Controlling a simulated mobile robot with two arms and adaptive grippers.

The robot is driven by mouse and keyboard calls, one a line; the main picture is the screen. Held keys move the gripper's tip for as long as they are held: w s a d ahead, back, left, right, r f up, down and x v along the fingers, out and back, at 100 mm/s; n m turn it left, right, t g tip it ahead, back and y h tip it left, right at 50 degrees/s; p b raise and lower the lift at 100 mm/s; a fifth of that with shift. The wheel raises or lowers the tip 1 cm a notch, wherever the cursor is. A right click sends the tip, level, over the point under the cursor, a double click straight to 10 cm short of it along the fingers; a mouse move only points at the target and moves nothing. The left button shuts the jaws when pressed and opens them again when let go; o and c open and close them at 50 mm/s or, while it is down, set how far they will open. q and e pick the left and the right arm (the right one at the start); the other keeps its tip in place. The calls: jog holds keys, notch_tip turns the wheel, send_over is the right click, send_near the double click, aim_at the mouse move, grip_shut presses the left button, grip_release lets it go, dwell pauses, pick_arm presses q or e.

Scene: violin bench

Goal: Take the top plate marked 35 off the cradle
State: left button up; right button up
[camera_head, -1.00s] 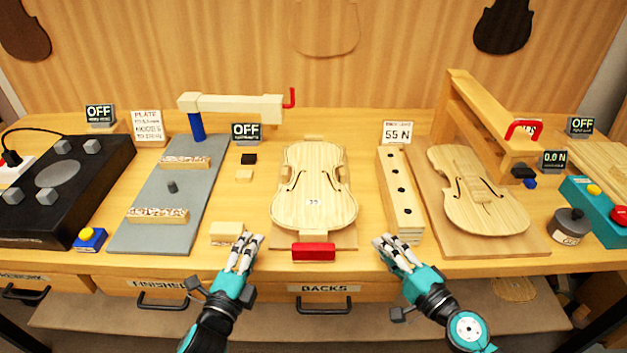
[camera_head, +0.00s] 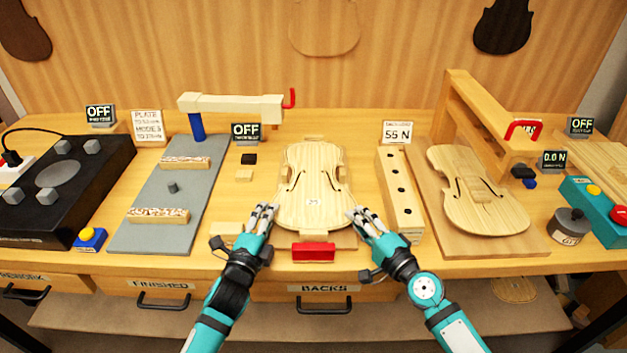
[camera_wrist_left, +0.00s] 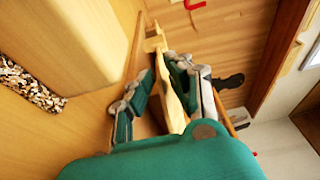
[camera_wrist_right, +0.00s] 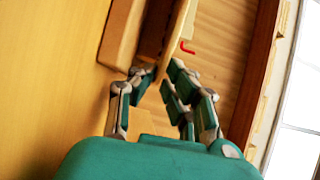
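The pale violin top plate (camera_head: 313,180), with two f-holes and a small number tag near its lower end, lies flat on the cradle (camera_head: 345,240) in the middle of the bench. My left gripper (camera_head: 267,209) is at the plate's lower left edge. In the left wrist view the plate's edge (camera_wrist_left: 172,98) shows between its parted fingers. My right gripper (camera_head: 364,213) is at the lower right edge, fingers parted. The right wrist view shows the plate's edge (camera_wrist_right: 178,35) just past the fingertips. Contact with the plate cannot be told.
A red block (camera_head: 314,252) sits at the cradle's front end. A wooden block with holes (camera_head: 401,195) stands to the right, and a pale block (camera_head: 227,229) lies beside my left gripper. Another violin plate (camera_head: 475,195) lies under the wooden frame at right.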

pick_arm(q)
grip_shut()
pick_arm(e)
grip_shut()
